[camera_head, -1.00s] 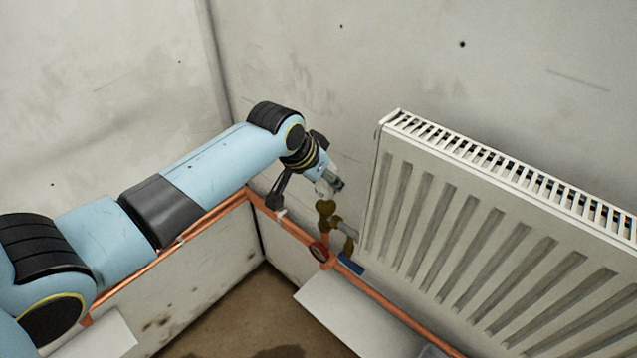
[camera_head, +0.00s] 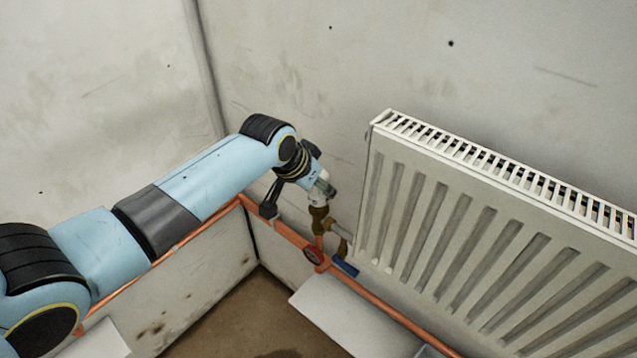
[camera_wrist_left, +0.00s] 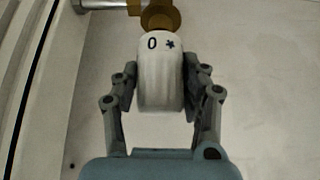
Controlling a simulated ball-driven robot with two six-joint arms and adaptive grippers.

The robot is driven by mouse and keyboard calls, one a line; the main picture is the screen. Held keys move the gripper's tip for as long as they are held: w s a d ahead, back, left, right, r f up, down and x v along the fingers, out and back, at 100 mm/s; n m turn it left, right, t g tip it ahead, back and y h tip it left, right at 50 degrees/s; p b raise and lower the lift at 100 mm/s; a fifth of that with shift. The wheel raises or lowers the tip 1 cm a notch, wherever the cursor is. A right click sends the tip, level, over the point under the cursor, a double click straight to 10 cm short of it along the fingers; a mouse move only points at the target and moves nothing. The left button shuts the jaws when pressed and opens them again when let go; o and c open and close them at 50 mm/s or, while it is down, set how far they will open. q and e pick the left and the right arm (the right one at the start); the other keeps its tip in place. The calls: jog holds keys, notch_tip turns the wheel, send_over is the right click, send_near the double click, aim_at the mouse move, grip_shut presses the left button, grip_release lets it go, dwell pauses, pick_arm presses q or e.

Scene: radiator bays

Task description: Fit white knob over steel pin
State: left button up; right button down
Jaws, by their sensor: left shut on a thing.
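The white knob (camera_wrist_left: 160,78), marked with a "0" and a star, is held between the two fingers of my left gripper (camera_wrist_left: 162,85) in the left wrist view. In the head view my left gripper (camera_head: 322,190) is at the top of the brass valve (camera_head: 319,215), beside the radiator's left end. In the wrist view the knob's marked end is right at the brass valve body (camera_wrist_left: 160,18) and overlaps it. The steel pin is hidden, so I cannot tell how far the knob sits over it. My right gripper is not in view.
The white radiator (camera_head: 480,220) stands close on the right. Copper pipe (camera_head: 375,298) runs along the wall below, with a red round handle (camera_head: 314,255) and a blue lever (camera_head: 344,268). A white ledge (camera_head: 325,315) lies beneath. The wall above is clear.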

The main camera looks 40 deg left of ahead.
pick_arm(q)
jog(key=shift+f, duration=0.5)
dwell(0.6)
jog(key=shift+f, duration=0.15)
jog(key=shift+f+b, duration=0.35)
jog(key=shift+f, duration=0.1)
jog(key=shift+f, duration=0.25)
dwell(0.4)
jog(key=o, duration=1.9)
